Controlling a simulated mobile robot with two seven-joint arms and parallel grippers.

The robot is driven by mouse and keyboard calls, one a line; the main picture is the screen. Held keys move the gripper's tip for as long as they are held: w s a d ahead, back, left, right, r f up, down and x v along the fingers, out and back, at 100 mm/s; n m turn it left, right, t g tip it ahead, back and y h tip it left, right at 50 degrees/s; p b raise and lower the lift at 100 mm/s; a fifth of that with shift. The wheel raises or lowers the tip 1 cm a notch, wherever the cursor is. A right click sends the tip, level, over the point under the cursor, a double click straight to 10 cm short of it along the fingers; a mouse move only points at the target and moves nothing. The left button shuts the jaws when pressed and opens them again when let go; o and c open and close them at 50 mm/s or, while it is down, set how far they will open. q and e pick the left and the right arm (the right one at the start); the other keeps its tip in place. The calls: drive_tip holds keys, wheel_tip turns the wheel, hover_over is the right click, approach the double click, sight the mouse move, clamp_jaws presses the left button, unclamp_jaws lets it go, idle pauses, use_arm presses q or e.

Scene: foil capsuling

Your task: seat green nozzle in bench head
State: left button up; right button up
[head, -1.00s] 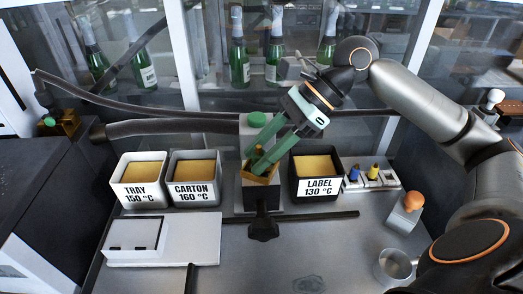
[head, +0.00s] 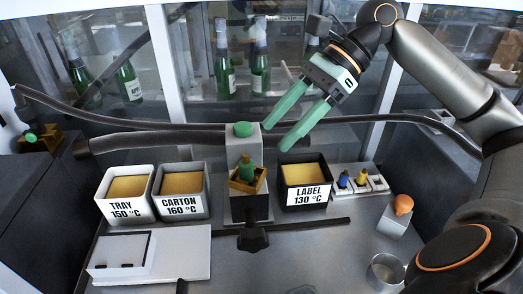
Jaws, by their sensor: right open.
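The bench head (head: 248,203) stands in the middle of the bench, a dark and grey block with a brass-coloured square holder (head: 247,185) on its front and a green cap on top. The green nozzle (head: 246,168) stands upright in the brass holder; how deep it sits I cannot tell. My right gripper (head: 273,138) is open and empty, above and to the right of the nozzle, apart from it. My left gripper is not in view.
Pots marked TRAY (head: 126,209), CARTON (head: 181,206) and LABEL (head: 304,196) flank the head. A white rack (head: 372,188) holds a blue and a yellow nozzle. An orange-topped block (head: 396,217) and metal cup (head: 384,271) stand right. A white plate (head: 184,252) lies front left.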

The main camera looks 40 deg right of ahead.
drive_tip(key=shift+v, duration=1.9)
drive_tip(key=shift+a, duration=0.1)
